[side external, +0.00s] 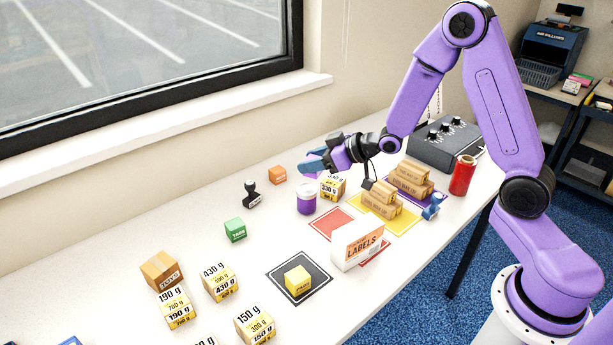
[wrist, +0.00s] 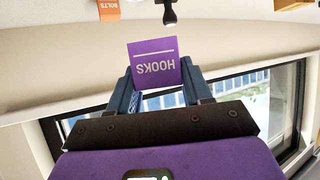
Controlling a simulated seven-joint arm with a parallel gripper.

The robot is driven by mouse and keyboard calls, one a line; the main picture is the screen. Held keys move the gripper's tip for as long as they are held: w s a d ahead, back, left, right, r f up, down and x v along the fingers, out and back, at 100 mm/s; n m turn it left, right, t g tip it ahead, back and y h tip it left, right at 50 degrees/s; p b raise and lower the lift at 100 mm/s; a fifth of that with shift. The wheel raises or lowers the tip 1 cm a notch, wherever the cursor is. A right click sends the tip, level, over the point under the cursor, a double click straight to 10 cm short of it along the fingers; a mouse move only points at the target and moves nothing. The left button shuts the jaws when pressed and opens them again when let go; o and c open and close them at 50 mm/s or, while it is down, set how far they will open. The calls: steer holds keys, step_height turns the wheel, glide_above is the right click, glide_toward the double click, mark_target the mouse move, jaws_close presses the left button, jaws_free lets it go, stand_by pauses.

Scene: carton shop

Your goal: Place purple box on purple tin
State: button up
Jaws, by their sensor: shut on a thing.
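My gripper (wrist: 158,78) is shut on a purple box (wrist: 153,62) marked HOOKS, which sits between its two blue fingers in the wrist view. The lettering is upside down there. In the side view my gripper (side external: 316,162) is above the table, over or close to the purple tin (side external: 307,202). The tin stands upright on the white table, with a pale top. I cannot make out the box clearly from the side. I cannot tell whether it is exactly over the tin. The tin is not visible in the wrist view.
An orange box (side external: 278,175) and a black stamp (side external: 251,193) stand left of the tin. A label-marked weight block (side external: 333,187) stands close on its right. A red mat (side external: 328,225), stacked cartons (side external: 383,203), a LABELS box (side external: 358,246) and a red can (side external: 463,176) lie further right.

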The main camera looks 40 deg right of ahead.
steer(key=shift+w+f, duration=1.15)
steer(key=shift+f, duration=1.8)
steer(key=shift+f, duration=0.1)
steer(key=o, duration=1.1)
